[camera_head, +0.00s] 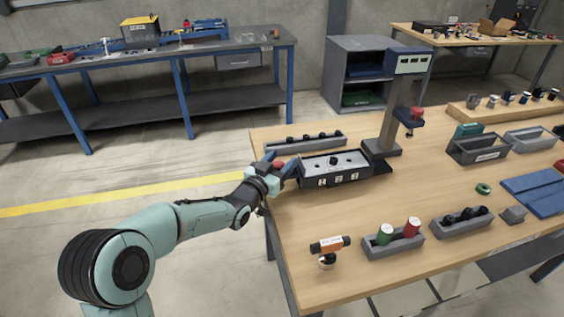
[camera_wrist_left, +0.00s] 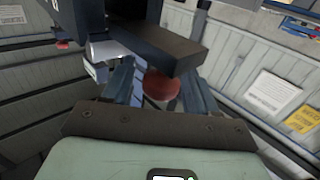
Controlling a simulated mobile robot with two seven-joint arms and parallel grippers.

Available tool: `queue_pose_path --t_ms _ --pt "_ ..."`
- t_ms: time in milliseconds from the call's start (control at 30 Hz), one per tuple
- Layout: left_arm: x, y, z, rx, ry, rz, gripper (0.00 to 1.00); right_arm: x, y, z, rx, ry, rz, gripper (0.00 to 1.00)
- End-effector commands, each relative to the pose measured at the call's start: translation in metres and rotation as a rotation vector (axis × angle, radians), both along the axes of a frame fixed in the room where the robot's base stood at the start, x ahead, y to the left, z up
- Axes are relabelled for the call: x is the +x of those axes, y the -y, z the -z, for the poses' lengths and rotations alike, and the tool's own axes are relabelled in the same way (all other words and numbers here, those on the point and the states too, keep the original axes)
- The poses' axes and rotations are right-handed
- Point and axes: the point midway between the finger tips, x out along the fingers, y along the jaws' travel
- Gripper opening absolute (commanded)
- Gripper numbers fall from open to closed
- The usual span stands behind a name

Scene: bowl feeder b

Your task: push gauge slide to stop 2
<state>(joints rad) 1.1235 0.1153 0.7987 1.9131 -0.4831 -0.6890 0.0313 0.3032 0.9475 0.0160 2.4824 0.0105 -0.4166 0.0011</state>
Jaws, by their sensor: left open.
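The gauge (camera_head: 312,182) is a dark box with a pale top plate, a small black knob (camera_head: 333,160) and several white number labels on its front, at the table's back left. A red round knob (camera_head: 278,164) is at its left end. My left gripper (camera_head: 282,171) reaches this end from the left. In the left wrist view the red knob (camera_wrist_left: 161,86) appears between the two open fingers, with a dark bar just beyond it. I cannot tell whether the fingers touch the knob. My right gripper is out of view.
A grey post (camera_head: 391,118) with a display box stands right behind the gauge. A long grey rack (camera_head: 304,145) lies behind it. The tabletop between is clear.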

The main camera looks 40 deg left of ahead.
Motion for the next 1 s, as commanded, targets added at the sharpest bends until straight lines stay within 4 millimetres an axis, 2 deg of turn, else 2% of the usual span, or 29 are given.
queue_pose_path --t_ms 133,400,567,600,833,1000 --pt "0.008 0.000 0.000 -0.001 0.000 0.001 0.58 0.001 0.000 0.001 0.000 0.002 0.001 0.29" --pt "0.009 -0.001 0.000 0.001 -0.001 0.001 0.58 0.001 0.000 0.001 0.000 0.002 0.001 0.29" --pt "0.009 -0.001 0.000 0.001 -0.001 0.001 0.06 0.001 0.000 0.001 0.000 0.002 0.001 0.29" --pt "0.009 -0.001 0.000 0.000 -0.001 0.001 0.00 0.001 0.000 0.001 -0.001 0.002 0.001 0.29" --pt "0.011 0.001 0.001 -0.002 -0.001 0.001 0.00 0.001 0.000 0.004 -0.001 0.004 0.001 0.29" --pt "0.020 0.010 0.002 -0.005 0.003 0.005 0.00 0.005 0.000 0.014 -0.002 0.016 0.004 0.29"
